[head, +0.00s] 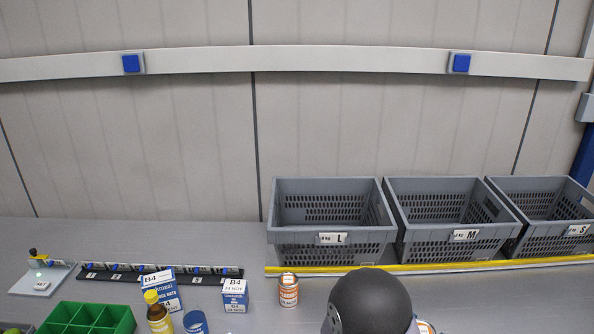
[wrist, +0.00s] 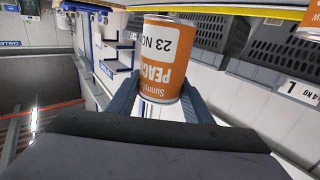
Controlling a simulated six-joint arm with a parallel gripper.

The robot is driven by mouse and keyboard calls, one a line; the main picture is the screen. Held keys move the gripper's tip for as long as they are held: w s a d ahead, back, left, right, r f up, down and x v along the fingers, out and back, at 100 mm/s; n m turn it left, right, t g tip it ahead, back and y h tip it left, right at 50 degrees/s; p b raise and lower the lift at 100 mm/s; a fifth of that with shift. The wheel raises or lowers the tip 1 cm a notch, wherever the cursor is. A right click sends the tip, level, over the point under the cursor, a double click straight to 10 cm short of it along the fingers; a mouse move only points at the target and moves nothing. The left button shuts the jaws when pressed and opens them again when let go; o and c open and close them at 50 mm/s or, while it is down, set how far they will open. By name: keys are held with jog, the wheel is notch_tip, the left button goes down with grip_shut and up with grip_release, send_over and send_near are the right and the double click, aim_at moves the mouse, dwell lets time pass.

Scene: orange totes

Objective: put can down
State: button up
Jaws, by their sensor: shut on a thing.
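An orange and white peach can (wrist: 165,60) is between the two fingers of my gripper (wrist: 160,100) in the wrist view. Its label reads upside down, with "23 NO" visible. My gripper is shut on it. In the head view my dark rounded arm part hides the gripper; a small orange and white piece (head: 426,327) shows at its right edge, probably the held can. Whether the can touches a surface cannot be told. Another orange and white can (head: 288,290) stands upright on the grey table, in front of the yellow strip.
Three grey totes, marked L (head: 331,257), M (head: 447,257) and S (head: 560,250), stand behind a yellow strip (head: 350,270). Blue and white boxes (head: 236,296), a yellow-capped bottle (head: 158,315), a blue can (head: 195,322) and a green divided tray (head: 90,320) are at left.

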jog(key=s+a+f+n+t+y+p, duration=0.2)
jog(key=a+n+t+y+p, duration=0.25)
jog(key=a+p, duration=0.7)
jog(key=d+f+m+g+h+b, duration=0.5)
jog(key=d+b, duration=0.1)
notch_tip(320, 180, up, 22)
jog(key=w+a+f+b, duration=0.3)
jog(key=w+b, duration=0.2)
jog(key=w, duration=0.3)
jog(key=w+a+f+b, duration=0.2)
jog(key=w+a+b, duration=0.2)
jog(key=w+b, duration=0.3)
jog(key=w+a+r+n+t+y+b, duration=0.1)
jog(key=w+r+b, duration=0.1)
jog(key=w+b, duration=0.4)
jog(key=w+a+r+n+t+y+b, duration=0.1)
jog(key=w+a+r+b, duration=0.2)
jog(key=w, duration=0.5)
notch_tip(320, 180, down, 23)
jog(key=d, duration=0.1)
jog(key=shift+d, duration=0.2)
dwell(0.3)
